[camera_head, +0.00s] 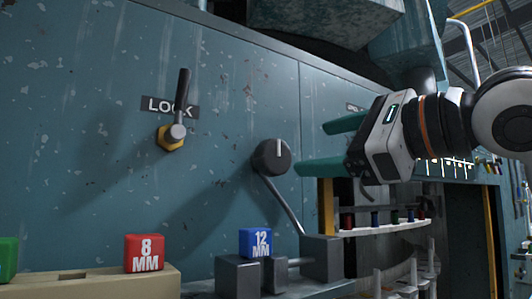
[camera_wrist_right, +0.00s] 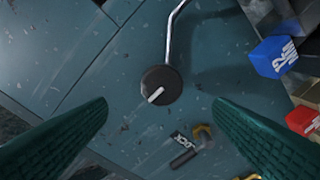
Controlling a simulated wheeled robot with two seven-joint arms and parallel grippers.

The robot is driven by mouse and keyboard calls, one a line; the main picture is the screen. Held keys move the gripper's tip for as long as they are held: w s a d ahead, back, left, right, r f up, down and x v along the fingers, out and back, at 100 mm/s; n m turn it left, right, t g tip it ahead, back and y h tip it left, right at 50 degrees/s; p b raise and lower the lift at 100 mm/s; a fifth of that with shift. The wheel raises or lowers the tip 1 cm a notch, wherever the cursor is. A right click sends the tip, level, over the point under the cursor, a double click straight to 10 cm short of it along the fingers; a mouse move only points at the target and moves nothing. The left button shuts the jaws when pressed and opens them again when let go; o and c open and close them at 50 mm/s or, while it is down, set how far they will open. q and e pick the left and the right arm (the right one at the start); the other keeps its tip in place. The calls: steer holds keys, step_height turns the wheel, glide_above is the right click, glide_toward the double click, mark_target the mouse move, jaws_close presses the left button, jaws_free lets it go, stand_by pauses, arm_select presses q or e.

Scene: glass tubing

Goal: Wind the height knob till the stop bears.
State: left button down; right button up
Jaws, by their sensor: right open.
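The round black knob (camera_head: 272,157) with a white pointer mark sits on the teal panel, and a bent metal rod runs down from it. In the head view its mark points up. My right gripper (camera_head: 326,145) is open, its two green fingers to the right of the knob and apart from it. In the right wrist view the knob (camera_wrist_right: 161,90) lies ahead, centred between the spread fingers (camera_wrist_right: 160,125) and not touched by them. The stop cannot be made out for certain. My left gripper is not in view.
A LOCK lever (camera_head: 178,120) with a yellow base stands left of the knob. A blue 12 MM block (camera_head: 255,242) sits by grey blocks below, and a red 8 MM block (camera_head: 145,253) stands on a beige ledge (camera_head: 100,284). A rack of small spools (camera_head: 385,228) is at right.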

mark_target(279, 155)
steer(key=p+x, duration=0.1)
steer(key=x, duration=0.1)
steer(key=p+x, duration=0.1)
steer(key=x, duration=0.2)
steer(key=shift+a+r, duration=0.1)
steer(key=shift+r, duration=0.1)
steer(key=p+x, duration=0.2)
steer(key=x, duration=0.2)
steer(key=shift+w+a+f, duration=0.2)
steer(key=shift+w+a, duration=0.05)
steer(key=shift+a, duration=0.1)
steer(key=shift+w+a, duration=0.1)
steer(key=shift+w, duration=0.05)
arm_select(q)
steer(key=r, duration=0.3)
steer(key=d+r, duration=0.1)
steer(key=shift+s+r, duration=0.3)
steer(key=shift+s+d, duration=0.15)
arm_select(e)
steer(key=shift+w+f, duration=0.1)
